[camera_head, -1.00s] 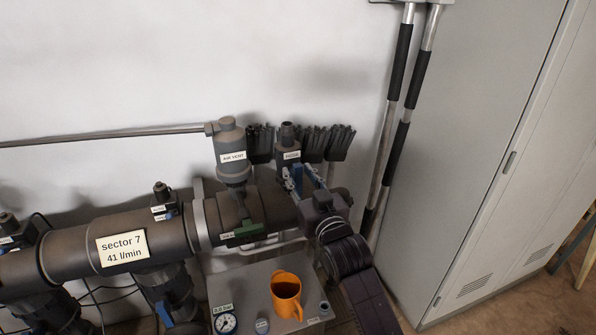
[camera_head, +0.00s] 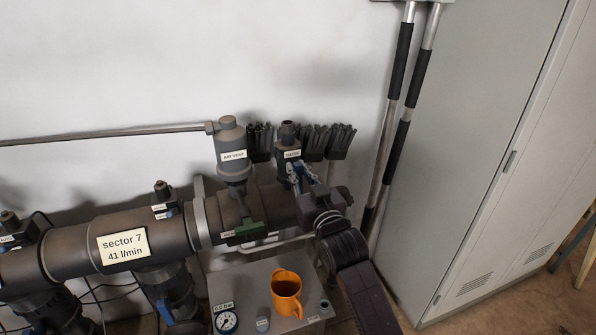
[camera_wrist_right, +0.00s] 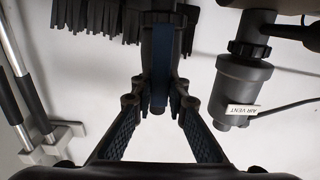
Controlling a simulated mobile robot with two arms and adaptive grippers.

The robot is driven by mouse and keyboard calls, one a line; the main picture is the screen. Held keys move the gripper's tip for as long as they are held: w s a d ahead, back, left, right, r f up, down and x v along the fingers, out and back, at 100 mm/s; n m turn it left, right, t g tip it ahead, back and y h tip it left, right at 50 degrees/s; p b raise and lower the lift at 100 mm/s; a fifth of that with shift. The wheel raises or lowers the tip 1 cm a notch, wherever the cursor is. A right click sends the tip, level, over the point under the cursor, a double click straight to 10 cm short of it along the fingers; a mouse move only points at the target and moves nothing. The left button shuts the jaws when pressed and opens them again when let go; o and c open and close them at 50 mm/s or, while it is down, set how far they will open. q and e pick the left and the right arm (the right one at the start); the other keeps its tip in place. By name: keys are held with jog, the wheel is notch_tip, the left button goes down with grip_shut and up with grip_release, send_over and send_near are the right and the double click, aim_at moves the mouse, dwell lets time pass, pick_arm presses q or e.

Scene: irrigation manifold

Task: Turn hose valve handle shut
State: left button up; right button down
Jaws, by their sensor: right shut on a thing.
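The hose valve (camera_head: 289,154) is a dark fitting with a small white label, standing on the right end of the large pipe. Its blue handle (camera_wrist_right: 160,85) shows in the right wrist view as an upright blue bar along the dark valve body. My right gripper (camera_head: 299,170) reaches it from the front right. In the right wrist view the two fingers (camera_wrist_right: 157,98) close on the handle from both sides. In the head view the gripper hides most of the handle. My left gripper is in neither view.
An orange mug (camera_head: 287,292) and a gauge (camera_head: 227,321) are on the panel in front.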

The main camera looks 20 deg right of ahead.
jog(key=shift+a+r+n+p, duration=0.1)
jog(key=shift+a+n+p, duration=0.15)
jog(key=shift+n+p, duration=0.8)
jog(key=shift+a+n+p, duration=0.15)
jog(key=shift+n+p, duration=0.15)
jog(key=shift+n, duration=0.75)
jog(key=n, duration=0.3)
jog(key=a+f+n+p, duration=0.1)
jog(key=n, duration=0.2)
jog(key=n+p, duration=0.1)
jog(key=n, duration=0.2)
jog(key=shift+a+f, duration=0.15)
jog(key=shift+f, duration=0.1)
jog(key=shift+f+n+p, duration=0.2)
jog(key=shift+f+n, duration=0.05)
jog(key=shift+n, duration=0.95)
jog(key=shift+f+n+p, duration=0.15)
jog(key=shift+f+n, duration=0.05)
jog(key=shift+n, duration=1)
jog(key=c, duration=1.9)
grip_release()
jog(key=shift+a, duration=0.1)
